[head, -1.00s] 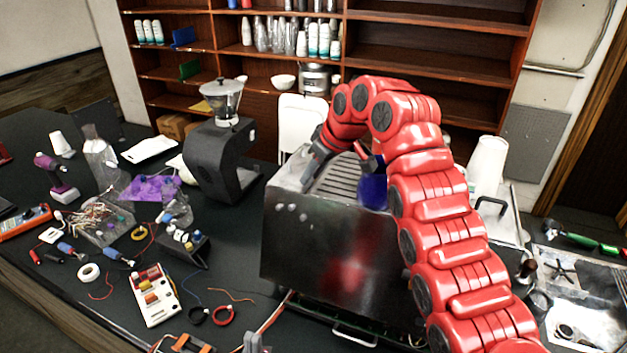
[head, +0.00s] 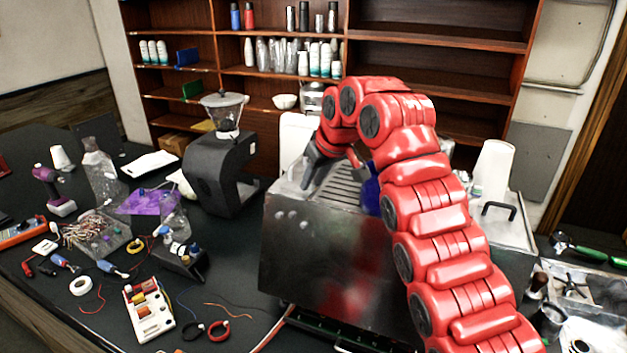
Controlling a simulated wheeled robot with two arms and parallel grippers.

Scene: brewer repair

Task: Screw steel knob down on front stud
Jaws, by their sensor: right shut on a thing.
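The brewer (head: 330,255) is a steel box with a slatted top, standing on the table in the head view. Small pale round fittings show at the upper left of its front panel. My right gripper (head: 312,178) points down at the brewer's left top edge. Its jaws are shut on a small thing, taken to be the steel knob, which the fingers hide. The front stud cannot be made out, so I cannot tell whether the knob touches it. My left gripper is out of view.
A black grinder (head: 220,172) stands close to the brewer's left. A blue object (head: 371,196) sits on the brewer beside my right arm. A white cup stack (head: 492,168) stands to the right. Tools, wires and a tape roll (head: 80,286) crowd the left table.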

